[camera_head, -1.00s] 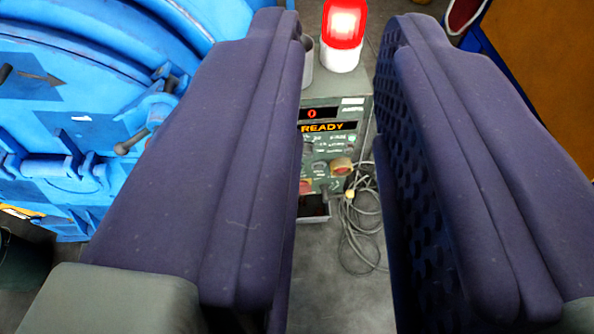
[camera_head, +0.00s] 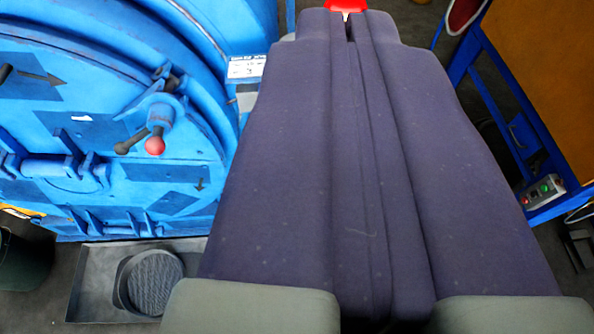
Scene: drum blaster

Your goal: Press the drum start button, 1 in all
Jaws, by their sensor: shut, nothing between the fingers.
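My gripper (camera_head: 350,30) fills the middle of the view, its two dark purple padded fingers shut against each other with nothing between them. Only a bit of the red lamp (camera_head: 346,5) shows just past the fingertips at the top edge. The big blue drum machine (camera_head: 90,110) stands at the left, with a round door and a red-knobbed handle (camera_head: 155,145). I cannot tell how far the fingertips are from the box.
A grey tray (camera_head: 90,290) with a round dark ribbed piece (camera_head: 155,280) lies on the floor below the drum. At the right stands a blue frame with an orange-brown panel (camera_head: 548,80) and a small switch box with a green button (camera_head: 543,190). A dark bin (camera_head: 22,260) is at far left.

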